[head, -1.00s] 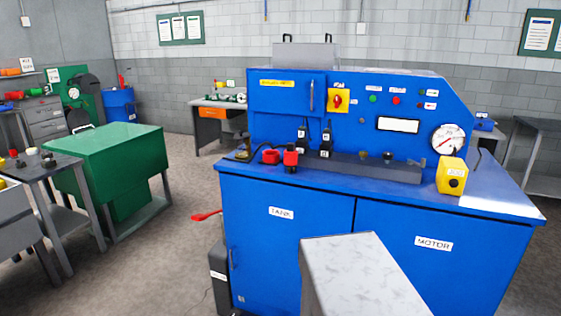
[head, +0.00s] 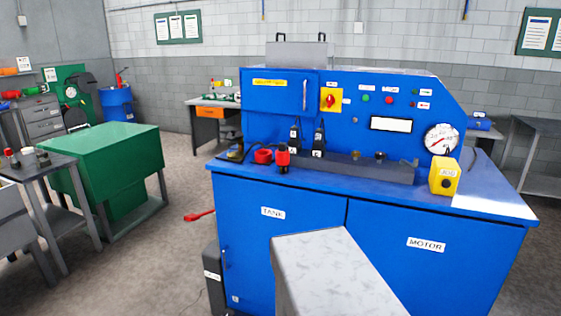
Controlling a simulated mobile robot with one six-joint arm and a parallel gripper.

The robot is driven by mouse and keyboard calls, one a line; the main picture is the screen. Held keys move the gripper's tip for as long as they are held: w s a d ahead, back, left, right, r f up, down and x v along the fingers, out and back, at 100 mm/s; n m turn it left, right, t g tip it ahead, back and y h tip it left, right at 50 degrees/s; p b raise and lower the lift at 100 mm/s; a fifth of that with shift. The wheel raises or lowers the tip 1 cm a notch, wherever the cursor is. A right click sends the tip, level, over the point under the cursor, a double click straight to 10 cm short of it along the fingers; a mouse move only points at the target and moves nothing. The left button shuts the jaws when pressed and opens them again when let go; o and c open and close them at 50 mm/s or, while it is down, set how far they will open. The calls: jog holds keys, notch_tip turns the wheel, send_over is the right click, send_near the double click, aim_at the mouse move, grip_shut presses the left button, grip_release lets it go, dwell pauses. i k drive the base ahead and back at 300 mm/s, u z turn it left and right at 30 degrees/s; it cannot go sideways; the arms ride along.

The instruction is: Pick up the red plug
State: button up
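Two small red pieces stand side by side near the left front of the blue bench top, in the head view. The left one (head: 263,156) is short and round. The right one (head: 282,156) is taller, upright and narrow, with a dark lower part. I cannot tell for sure which is the red plug. Both appear to rest at the bench, with nothing seen holding them. My gripper is not in view.
The blue bench (head: 300,225) has TANK and MOTOR doors. Black handled tools (head: 319,143), a grey rail (head: 365,168) and a yellow box (head: 444,177) stand on its top.

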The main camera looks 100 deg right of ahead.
aim_at(282, 153)
jog(key=u, duration=0.1)
jog(key=k, duration=1.1)
jog(key=z, duration=0.8)
